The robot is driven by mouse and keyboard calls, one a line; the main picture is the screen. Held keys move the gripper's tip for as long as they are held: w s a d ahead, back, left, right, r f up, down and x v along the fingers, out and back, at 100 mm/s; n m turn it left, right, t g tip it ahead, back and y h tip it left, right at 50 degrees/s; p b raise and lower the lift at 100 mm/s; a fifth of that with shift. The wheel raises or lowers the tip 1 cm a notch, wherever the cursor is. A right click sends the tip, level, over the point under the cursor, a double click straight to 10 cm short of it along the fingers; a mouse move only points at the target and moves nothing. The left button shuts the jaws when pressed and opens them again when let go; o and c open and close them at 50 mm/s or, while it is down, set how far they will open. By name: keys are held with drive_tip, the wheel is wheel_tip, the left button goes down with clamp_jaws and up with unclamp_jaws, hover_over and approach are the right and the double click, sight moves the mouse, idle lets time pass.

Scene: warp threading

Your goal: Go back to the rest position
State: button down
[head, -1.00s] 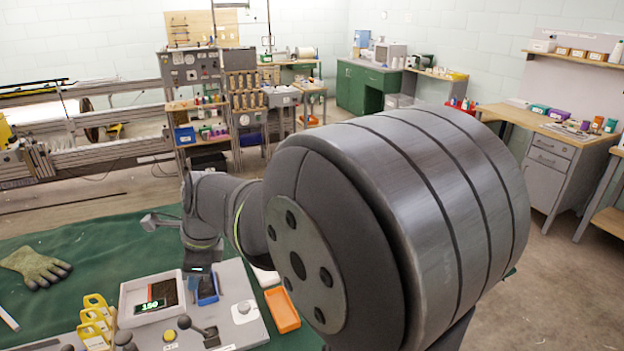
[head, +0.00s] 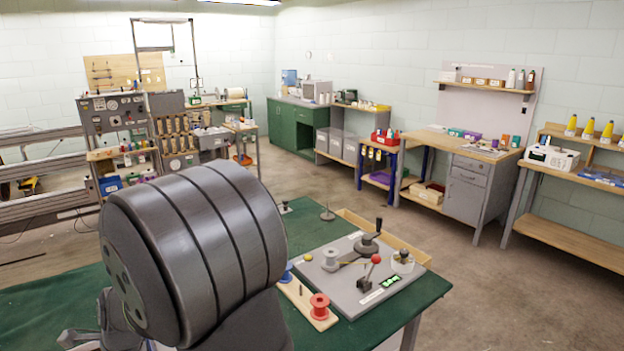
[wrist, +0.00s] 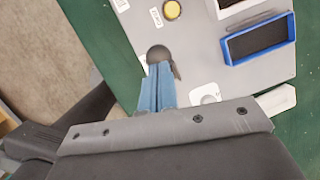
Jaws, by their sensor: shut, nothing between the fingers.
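My gripper (wrist: 158,88) shows in the wrist view with its two blue fingers closed together and nothing between them. It is over the edge of a grey panel (wrist: 188,60), with a dark round knob (wrist: 158,54) just beyond the fingertips in the picture. I cannot tell the height above the panel. In the head view my large grey arm joint fills the lower left, and my gripper is not visible there.
A blue-rimmed tray (wrist: 229,50) and a yellow button (wrist: 172,10) are on the panel near my gripper. On the green table (head: 318,232), another grey board (head: 345,278) holds a red-knobbed lever (head: 373,270). A red spool (head: 320,306) stands beside it. Open floor lies beyond.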

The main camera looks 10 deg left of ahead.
drive_tip(key=v, duration=1.3)
drive_tip(key=x, duration=1.3)
drive_tip(key=shift+w+d+f+m+g+y, duration=0.15)
drive_tip(key=shift+w+d+f+g+y, duration=0.55)
drive_tip(key=shift+w+d+g+y, duration=0.6)
drive_tip(key=shift+w+d+f+m+g+y, duration=0.1)
drive_tip(key=shift+w+d+f+g+y, duration=0.75)
drive_tip(key=shift+w+d, duration=0.8)
drive_tip(key=shift+w+d+f+m+g+y, duration=0.15)
drive_tip(key=shift+w+d+f+g+y, duration=0.35)
drive_tip(key=shift+w+d+g+y, duration=0.7)
drive_tip(key=shift+w+d+t, duration=0.25)
drive_tip(key=shift+w, duration=0.05)
